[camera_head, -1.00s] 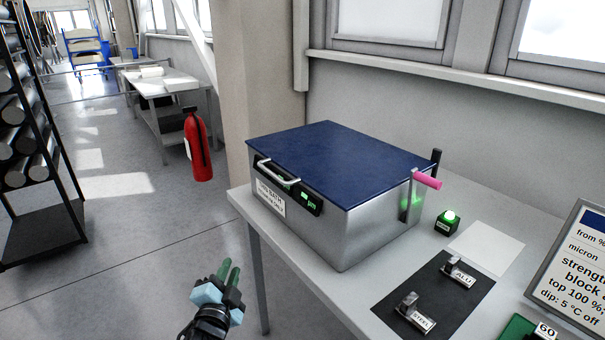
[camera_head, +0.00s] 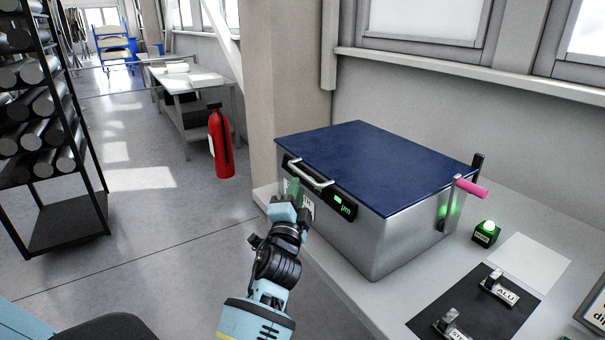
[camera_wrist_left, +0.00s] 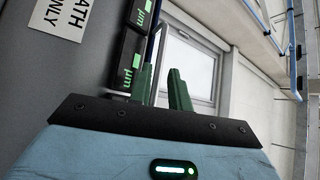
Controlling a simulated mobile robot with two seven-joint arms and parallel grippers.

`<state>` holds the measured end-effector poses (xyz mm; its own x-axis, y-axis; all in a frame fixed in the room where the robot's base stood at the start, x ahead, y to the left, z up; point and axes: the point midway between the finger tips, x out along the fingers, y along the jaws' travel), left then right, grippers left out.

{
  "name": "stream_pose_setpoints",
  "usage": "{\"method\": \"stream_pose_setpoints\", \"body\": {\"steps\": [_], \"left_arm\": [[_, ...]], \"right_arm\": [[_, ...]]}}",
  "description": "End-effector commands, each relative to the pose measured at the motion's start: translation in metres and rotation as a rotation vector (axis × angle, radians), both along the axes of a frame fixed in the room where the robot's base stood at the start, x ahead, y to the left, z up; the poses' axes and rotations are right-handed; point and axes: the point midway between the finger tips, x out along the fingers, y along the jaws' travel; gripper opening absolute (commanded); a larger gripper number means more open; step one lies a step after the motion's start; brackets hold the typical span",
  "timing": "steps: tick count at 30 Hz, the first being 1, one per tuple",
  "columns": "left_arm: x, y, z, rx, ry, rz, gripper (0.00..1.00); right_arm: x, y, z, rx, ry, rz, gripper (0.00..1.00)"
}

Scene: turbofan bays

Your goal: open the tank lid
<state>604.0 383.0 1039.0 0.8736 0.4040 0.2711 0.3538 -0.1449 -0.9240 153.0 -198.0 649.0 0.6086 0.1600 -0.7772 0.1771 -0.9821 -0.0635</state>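The tank (camera_head: 395,245) is a silver box on the bench, with its dark blue lid (camera_head: 385,160) lying closed on top. A silver bar handle (camera_head: 308,174) is on the front beside a black display with green figures. A pink-gripped lever (camera_head: 470,187) stands at the right side. My left gripper (camera_head: 297,198) is at the tank front, just below the handle, and partly covers the white label. In the left wrist view its green fingers (camera_wrist_left: 163,88) are apart, with a thin bar, apparently the handle (camera_wrist_left: 156,55), beyond or between them. Contact cannot be told. My right gripper is out of view.
A green-lit button box (camera_head: 486,233), a white sheet (camera_head: 528,262) and a black mat (camera_head: 480,312) with metal pieces lie right of the tank. A red fire extinguisher (camera_head: 221,145) and a rack of bars (camera_head: 45,130) are at left. The floor between is clear.

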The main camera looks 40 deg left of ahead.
Motion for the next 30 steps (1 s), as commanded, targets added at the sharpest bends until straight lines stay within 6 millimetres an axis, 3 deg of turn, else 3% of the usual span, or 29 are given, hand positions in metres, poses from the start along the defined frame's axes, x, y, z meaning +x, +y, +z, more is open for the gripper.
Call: {"method": "stream_pose_setpoints", "body": {"steps": [12,24,29,30], "left_arm": [[0.048,0.022,0.016,-0.001,-0.002,0.000,0.19],[0.054,0.025,0.018,-0.001,-0.001,-0.001,0.19],[0.054,0.025,0.018,-0.001,-0.001,-0.001,0.00],[0.054,0.025,0.018,-0.001,-0.001,-0.001,0.00]], "right_arm": [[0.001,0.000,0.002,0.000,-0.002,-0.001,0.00],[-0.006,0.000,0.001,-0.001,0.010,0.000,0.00],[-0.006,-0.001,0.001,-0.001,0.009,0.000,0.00],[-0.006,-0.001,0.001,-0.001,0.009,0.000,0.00]]}}
